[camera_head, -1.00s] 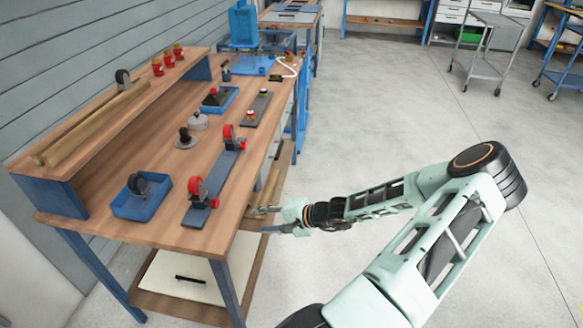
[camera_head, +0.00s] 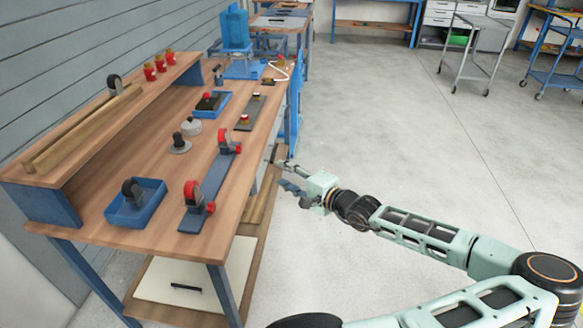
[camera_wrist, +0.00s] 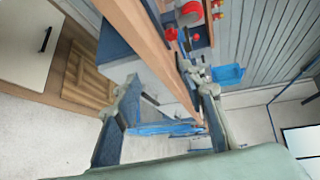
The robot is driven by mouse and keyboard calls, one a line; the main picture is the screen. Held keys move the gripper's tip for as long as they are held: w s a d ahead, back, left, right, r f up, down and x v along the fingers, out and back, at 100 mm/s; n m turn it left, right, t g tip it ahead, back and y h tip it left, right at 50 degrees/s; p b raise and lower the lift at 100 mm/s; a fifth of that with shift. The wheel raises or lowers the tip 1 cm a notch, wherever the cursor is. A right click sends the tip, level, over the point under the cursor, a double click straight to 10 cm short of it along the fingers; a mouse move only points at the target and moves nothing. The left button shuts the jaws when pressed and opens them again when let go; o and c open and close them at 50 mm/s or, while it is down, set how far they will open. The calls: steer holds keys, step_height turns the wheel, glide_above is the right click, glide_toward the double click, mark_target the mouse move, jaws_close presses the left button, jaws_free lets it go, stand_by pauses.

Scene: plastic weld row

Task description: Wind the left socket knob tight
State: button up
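A long blue-grey plate (camera_head: 213,188) lies along the front of the bench and carries two red ring-shaped sockets with dark wheels. The nearer socket (camera_head: 191,192) has a small red knob (camera_head: 210,208) at its side; the farther socket (camera_head: 225,138) has another red knob (camera_head: 238,148). I cannot tell for sure which is the left one. My gripper (camera_head: 281,175) is open and empty, off the bench's front edge, to the right of the plate. In the wrist view its fingers (camera_wrist: 162,88) are spread wide, with a red socket (camera_wrist: 186,12) and knob (camera_wrist: 171,34) beyond them.
On the bench top (camera_head: 165,215) stand a blue tray (camera_head: 135,204) with a dark wheel, a grey weight-like piece (camera_head: 191,127) and a dark plate with small red-topped parts (camera_head: 245,122). A raised shelf (camera_head: 75,145) runs along the wall.

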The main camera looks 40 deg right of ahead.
steer(key=shift+s+d+r+m+t+h, duration=0.2)
steer(key=shift+s+d+r+h, duration=0.15)
steer(key=shift+d+r, duration=0.3)
steer(key=shift+s+d+r+m+t+h, duration=0.1)
steer(key=shift+s+d+r+t+h, duration=0.25)
steer(key=shift+r, duration=0.35)
steer(key=shift+d, duration=0.1)
